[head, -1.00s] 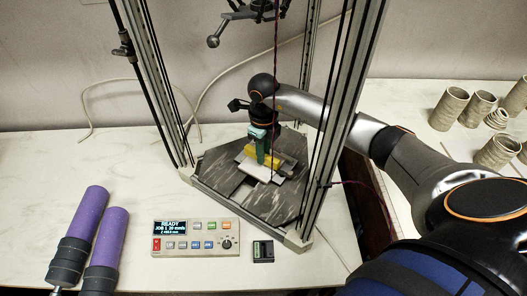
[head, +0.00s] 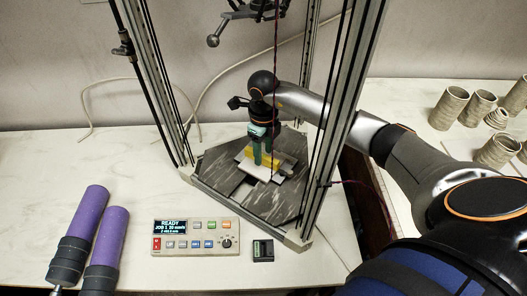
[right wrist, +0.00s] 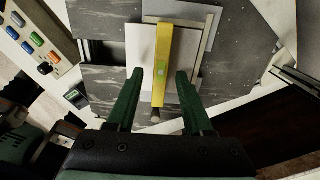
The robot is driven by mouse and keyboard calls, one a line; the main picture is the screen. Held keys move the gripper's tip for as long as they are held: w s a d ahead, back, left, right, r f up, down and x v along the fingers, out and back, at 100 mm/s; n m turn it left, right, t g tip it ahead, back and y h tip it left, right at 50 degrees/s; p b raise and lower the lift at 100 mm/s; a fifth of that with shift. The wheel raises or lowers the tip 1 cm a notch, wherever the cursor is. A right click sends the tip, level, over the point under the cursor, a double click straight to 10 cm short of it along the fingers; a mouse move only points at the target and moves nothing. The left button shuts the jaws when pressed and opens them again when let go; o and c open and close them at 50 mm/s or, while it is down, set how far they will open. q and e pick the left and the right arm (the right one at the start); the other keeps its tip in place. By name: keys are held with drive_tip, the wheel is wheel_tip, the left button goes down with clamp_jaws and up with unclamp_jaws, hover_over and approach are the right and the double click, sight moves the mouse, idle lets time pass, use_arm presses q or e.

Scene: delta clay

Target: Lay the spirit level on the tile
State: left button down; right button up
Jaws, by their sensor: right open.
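The yellow spirit level (right wrist: 163,62), with a small green vial, lies on the pale tile (right wrist: 139,48) in the right wrist view. In the head view, the level (head: 249,152) is partly hidden by my green fingers, and the tile (head: 256,172) shows below them. My right gripper (right wrist: 160,76) is open. Its two fingers stand on either side of the level's near end, with visible gaps. It also shows in the head view (head: 264,160), over the tile inside the frame. My left gripper is not in view.
The dark grey bed (head: 222,165) lies between metal uprights (head: 337,110), with a hanging effector (head: 255,12) above. A control box (head: 195,235), small dark device (head: 262,250) and purple rollers (head: 88,222) lie in front. Clay cups (head: 450,105) stand at the right.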

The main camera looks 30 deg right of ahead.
sight(263, 156)
wheel_tip(263, 156, up, 12)
drive_tip(key=shift+f+b, duration=0.25)
drive_tip(key=shift+b, duration=0.1)
idle(2.4)
